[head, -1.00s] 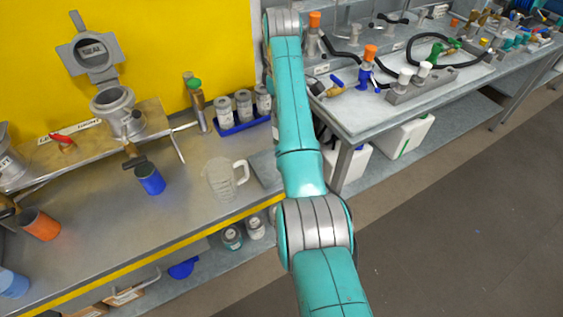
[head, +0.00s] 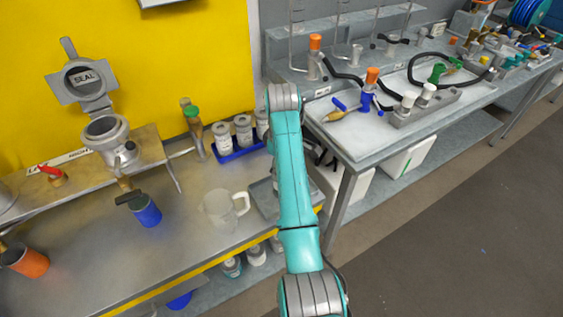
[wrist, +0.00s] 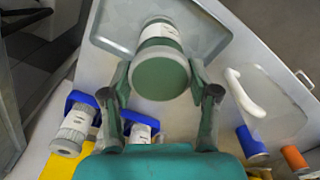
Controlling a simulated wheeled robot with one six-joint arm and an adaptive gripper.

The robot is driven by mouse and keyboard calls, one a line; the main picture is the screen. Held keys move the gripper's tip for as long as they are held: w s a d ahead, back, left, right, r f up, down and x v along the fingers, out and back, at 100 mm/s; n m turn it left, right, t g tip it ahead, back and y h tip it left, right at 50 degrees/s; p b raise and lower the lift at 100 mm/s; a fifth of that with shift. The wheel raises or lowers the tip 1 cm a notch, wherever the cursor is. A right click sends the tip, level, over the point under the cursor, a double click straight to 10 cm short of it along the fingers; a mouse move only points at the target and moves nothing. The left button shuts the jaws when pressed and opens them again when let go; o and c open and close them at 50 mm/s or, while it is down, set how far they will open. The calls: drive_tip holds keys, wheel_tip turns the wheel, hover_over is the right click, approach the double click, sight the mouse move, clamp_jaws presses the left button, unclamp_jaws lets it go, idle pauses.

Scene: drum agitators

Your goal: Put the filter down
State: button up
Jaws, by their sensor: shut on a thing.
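The filter (wrist: 160,65) is a short cylinder with a green end and a pale, labelled body. In the wrist view my gripper (wrist: 161,85) is shut on it, with one finger on each side. Beyond the filter is a shallow grey metal tray (wrist: 105,28); whether the filter touches it I cannot tell. In the head view the tray (head: 262,203) lies at the right end of the steel bench, partly behind my arm. My gripper is hidden there by the arm.
A clear jug (head: 220,212) stands just left of the tray. A blue rack (head: 228,155) of labelled jars sits behind it. A blue cup (head: 148,212) is under a valve further left. A second bench (head: 365,140) with hoses and fittings stands to the right.

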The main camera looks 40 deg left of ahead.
drive_tip(key=shift+f, duration=0.1)
drive_tip(key=o, duration=1.5)
